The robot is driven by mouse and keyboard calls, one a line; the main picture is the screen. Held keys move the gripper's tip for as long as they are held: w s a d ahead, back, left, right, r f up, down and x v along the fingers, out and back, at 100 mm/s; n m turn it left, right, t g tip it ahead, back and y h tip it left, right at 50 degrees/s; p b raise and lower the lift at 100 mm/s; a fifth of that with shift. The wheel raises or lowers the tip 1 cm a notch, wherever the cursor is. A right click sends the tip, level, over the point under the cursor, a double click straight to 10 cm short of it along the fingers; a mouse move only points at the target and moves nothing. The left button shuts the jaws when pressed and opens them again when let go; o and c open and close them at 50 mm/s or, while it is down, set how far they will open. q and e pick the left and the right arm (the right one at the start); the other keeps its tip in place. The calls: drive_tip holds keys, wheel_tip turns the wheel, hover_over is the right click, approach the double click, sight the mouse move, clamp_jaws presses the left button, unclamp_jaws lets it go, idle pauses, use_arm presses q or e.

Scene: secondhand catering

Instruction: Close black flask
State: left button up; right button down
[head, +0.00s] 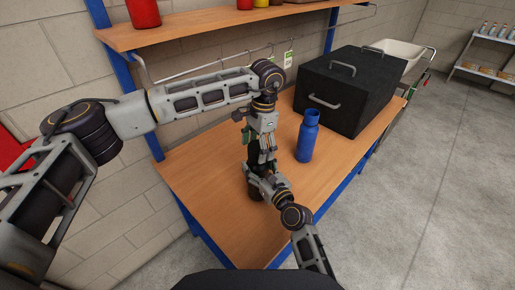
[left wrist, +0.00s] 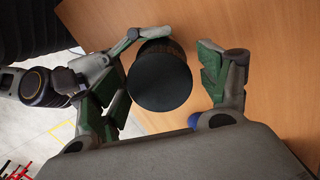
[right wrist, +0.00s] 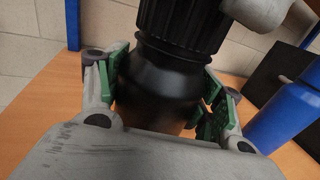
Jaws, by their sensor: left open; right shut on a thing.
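The black flask (right wrist: 160,88) stands upright on the table, mostly hidden by my grippers in the head view (head: 254,191). Its ribbed black lid (right wrist: 182,22) sits on top of the neck; any small gap cannot be told. My right gripper (right wrist: 165,98) is shut on the flask's body below the lid. My left gripper (head: 266,150) points down directly above the flask and is open. In the left wrist view the round lid top (left wrist: 160,85) lies between its spread fingers, nearer the left finger; whether that finger touches it is unclear.
A blue flask (head: 307,137) stands upright to the right of the grippers, close by. A large black box (head: 350,92) with handles stands behind it. A shelf (head: 205,27) with red containers overhangs the back of the wooden table (head: 205,180). The table's left front is clear.

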use_arm(q)
drive_tip(key=shift+r, duration=1.9)
drive_tip(key=shift+c, duration=0.4)
